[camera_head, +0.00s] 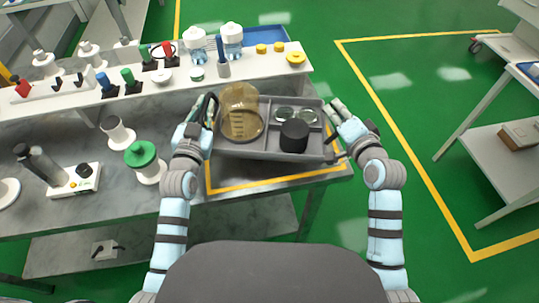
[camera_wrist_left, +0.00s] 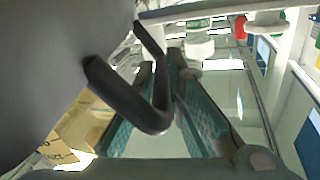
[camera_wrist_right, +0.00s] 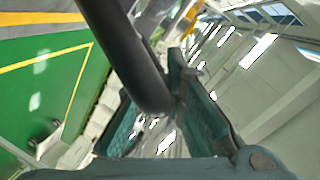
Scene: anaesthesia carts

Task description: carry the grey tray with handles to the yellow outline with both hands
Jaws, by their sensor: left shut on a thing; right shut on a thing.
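The grey tray (camera_head: 262,154) with dark handles lies between my grippers in the head view, over the yellow outline (camera_head: 280,181) on the table. The outline shows along the tray's front; its back part is hidden. I cannot tell whether the tray touches the table. My left gripper (camera_head: 206,110) is shut on the left handle, a dark bar (camera_wrist_left: 155,115) in the left wrist view. My right gripper (camera_head: 340,125) is shut on the right handle, a dark bar (camera_wrist_right: 140,60) in the right wrist view. The tray carries an amber flask (camera_head: 240,118), two glass dishes (camera_head: 285,113) and a black cylinder (camera_head: 294,136).
A raised white shelf (camera_head: 265,65) with bottles, a blue tray and yellow caps runs behind the tray. A green-topped spool (camera_head: 145,160) stands left of my left gripper. The table's right edge is close to the tray. Green floor lies to the right.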

